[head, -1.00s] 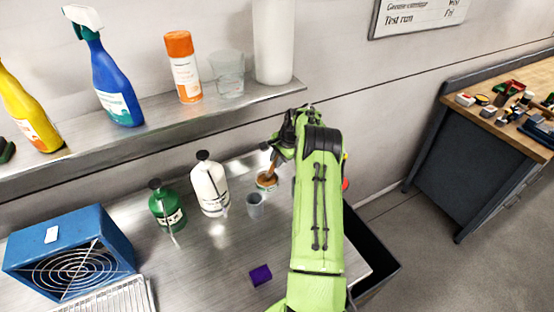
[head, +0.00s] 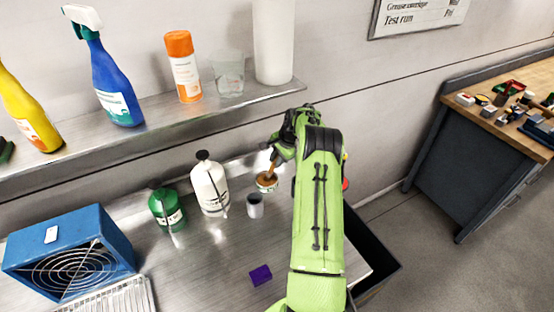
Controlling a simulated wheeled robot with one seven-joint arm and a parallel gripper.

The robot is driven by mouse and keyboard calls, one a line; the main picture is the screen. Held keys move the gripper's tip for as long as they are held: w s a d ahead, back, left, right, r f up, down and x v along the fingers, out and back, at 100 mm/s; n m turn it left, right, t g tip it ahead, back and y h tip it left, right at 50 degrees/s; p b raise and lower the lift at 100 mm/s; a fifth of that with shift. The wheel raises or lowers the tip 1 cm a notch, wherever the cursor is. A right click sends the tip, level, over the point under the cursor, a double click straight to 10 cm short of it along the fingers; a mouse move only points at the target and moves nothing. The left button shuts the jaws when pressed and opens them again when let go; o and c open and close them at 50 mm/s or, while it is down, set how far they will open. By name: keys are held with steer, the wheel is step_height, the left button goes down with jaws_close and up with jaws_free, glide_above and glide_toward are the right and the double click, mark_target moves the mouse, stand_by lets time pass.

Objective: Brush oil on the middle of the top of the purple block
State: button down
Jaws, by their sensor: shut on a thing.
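The purple block (head: 260,275) lies on the steel bench, left of my arm and near the front. My gripper (head: 274,156) is at the back of the bench, beyond the block, and is shut on a brush with a brown wooden handle (head: 272,170). The brush points down into a small round tin (head: 266,182) with a pale label; its bristles are hidden inside or behind the tin's rim. I cannot see whether the bristles carry oil. The fingertips are small and partly hidden by the wrist.
A grey cup (head: 255,206) stands between the tin and the block. A white bottle (head: 210,186) and a green bottle (head: 166,208) stand to the left. A blue fan box (head: 70,250) and wire rack (head: 112,297) are at far left. A shelf (head: 160,118) overhangs the back.

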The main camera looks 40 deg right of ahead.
steer(key=shift+r+p, duration=1.85)
steer(key=shift+r, duration=1.7)
steer(key=shift+f, duration=0.15)
